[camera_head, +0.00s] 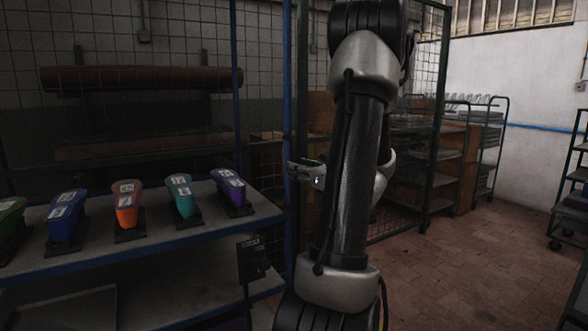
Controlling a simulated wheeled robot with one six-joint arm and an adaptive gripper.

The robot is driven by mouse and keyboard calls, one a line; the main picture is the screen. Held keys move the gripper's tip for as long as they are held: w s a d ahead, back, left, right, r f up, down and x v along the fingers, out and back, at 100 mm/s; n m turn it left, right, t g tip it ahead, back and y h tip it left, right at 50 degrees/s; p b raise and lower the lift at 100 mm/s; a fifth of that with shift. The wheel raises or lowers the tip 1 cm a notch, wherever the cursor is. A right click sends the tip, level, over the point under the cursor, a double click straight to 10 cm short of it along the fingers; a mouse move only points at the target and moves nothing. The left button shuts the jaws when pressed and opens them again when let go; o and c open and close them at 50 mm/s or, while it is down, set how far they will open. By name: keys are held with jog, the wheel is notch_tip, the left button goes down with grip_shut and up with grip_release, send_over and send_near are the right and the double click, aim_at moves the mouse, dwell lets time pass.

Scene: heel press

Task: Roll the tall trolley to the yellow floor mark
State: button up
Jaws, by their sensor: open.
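A tall dark green wheeled rack (434,160) with shelves and a mesh side stands behind my arm, which hides part of it. It may be the tall trolley; I cannot tell for sure. A caster shows at its foot. Another dark wheeled trolley (570,180) is cut off by the right edge. No yellow floor mark is in view. My gripper (292,170) is open and empty, pointing left near a blue post, apart from the rack. My arm crosses the middle of the view.
A blue-edged bench (130,250) at the left carries several coloured shoe-shaped pieces on dark bases. A dark box (250,258) hangs at its right end. A lower green trolley (489,135) stands at the back wall. Brown tiled floor (475,265) is clear at the right.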

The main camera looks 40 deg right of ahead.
jog(key=w, duration=0.3)
grip_shut()
jog(key=shift+s+d, duration=0.1)
